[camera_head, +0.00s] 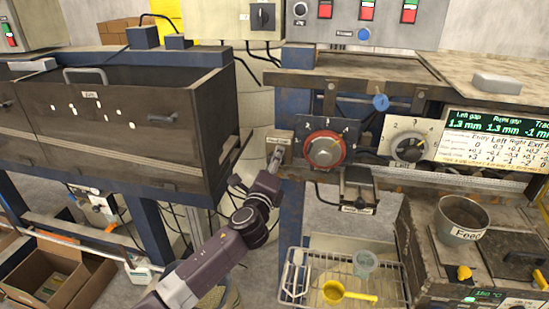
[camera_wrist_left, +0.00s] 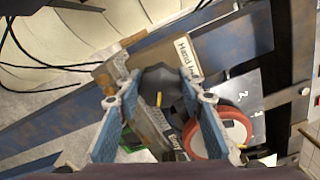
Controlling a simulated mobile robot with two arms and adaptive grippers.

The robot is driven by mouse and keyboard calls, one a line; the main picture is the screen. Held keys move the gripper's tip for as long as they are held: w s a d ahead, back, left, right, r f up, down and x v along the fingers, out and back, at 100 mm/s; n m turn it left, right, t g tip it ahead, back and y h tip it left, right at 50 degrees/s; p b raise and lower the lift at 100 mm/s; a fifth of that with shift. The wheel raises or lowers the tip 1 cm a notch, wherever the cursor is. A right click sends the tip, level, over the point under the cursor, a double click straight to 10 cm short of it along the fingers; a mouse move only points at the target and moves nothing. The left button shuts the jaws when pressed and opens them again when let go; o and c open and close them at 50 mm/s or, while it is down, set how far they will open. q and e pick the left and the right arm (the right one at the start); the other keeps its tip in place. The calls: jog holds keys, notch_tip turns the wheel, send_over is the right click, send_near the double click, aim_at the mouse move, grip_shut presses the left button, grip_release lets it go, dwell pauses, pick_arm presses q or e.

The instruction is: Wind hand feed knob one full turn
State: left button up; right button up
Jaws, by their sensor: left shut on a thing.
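The hand feed box (camera_head: 279,139) is a small brownish box with a white label at the left end of the machine front. Its label also shows in the left wrist view (camera_wrist_left: 187,55). The hand feed knob (camera_wrist_left: 160,80) is dark, with a yellow mark, and sits on the box's face. My left gripper (camera_head: 277,160) reaches up to the box from below. In the left wrist view its blue-grey fingers (camera_wrist_left: 159,99) stand on both sides of the knob, shut on it. In the head view the gripper and arm hide the knob. My right gripper is not in view.
A red-rimmed dial (camera_head: 324,149) is close to the right of the hand feed box, with a grey dial (camera_head: 409,147) beyond it. A dark open bin (camera_head: 120,115) stands left. A wire basket (camera_head: 345,272) holds a yellow scoop (camera_head: 345,293) below. A cup (camera_head: 461,218) stands right.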

pick_arm(q)
jog(key=shift+m, duration=0.7)
jog(key=shift+f+p, duration=0.1)
jog(key=shift+p, duration=0.2)
jog(key=o, duration=1.2)
jog(key=shift+c, duration=0.2)
jog(key=s+a, duration=0.2)
jog(key=s, duration=0.9)
jog(key=shift+s+a, duration=0.15)
jog(key=shift+s, duration=0.25)
